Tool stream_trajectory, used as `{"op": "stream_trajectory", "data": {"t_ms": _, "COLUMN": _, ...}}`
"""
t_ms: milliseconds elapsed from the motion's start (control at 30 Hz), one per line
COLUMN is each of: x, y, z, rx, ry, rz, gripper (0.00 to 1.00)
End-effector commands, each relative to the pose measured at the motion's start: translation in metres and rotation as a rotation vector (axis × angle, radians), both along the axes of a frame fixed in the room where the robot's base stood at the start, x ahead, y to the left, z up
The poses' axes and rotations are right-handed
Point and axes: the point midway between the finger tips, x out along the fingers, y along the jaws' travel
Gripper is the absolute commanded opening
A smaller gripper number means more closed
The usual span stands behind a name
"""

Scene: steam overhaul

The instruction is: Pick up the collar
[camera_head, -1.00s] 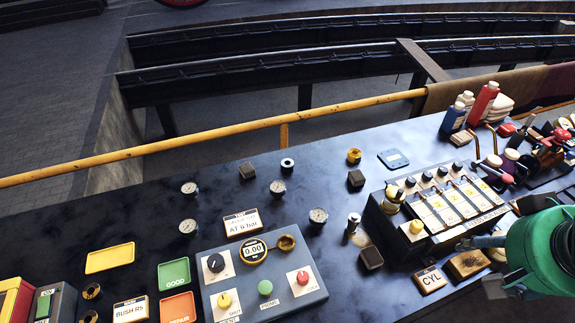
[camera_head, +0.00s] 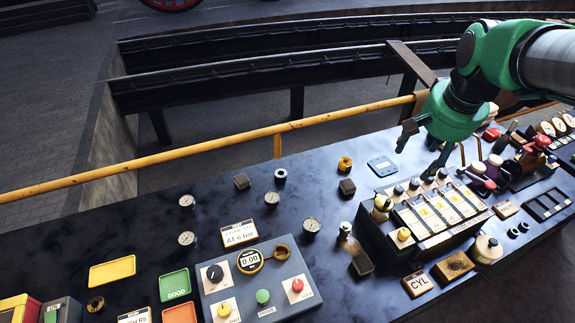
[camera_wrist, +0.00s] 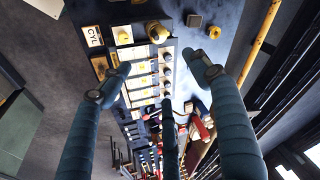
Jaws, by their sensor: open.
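Two small ring-shaped parts stand on the dark bench in the head view, and I cannot tell for certain which is the collar. One is a dark ring with a pale top (camera_head: 280,174). The other is a brass ring (camera_head: 345,163) to its right, which also shows near the top of the wrist view (camera_wrist: 214,32). My gripper (camera_head: 422,150) is open and empty, above the back of the labelled valve box (camera_head: 375,235), to the right of both rings. The wrist view shows its spread fingers (camera_wrist: 160,65) over the box, with nothing between them.
Dark blocks (camera_head: 347,187), several gauges (camera_head: 312,225) and a blue-grey tray (camera_head: 382,166) stand around the rings. A grey control panel (camera_head: 262,285) is in front. A yellow rail (camera_head: 230,146) runs along the back.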

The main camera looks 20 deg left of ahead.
Motion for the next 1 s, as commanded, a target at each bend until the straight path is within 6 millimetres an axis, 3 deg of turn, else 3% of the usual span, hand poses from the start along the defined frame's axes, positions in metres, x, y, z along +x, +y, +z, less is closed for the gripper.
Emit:
{"op": "stream_trajectory", "data": {"t_ms": 467, "x": 0.086, "y": 0.095, "z": -0.018, "rx": 0.012, "ry": 0.085, "rz": -0.029, "gripper": 0.62}}
{"op": "stream_trajectory", "data": {"t_ms": 1000, "x": 0.155, "y": 0.217, "z": -0.078, "rx": 0.005, "ry": 0.173, "rz": -0.072, "gripper": 0.62}}
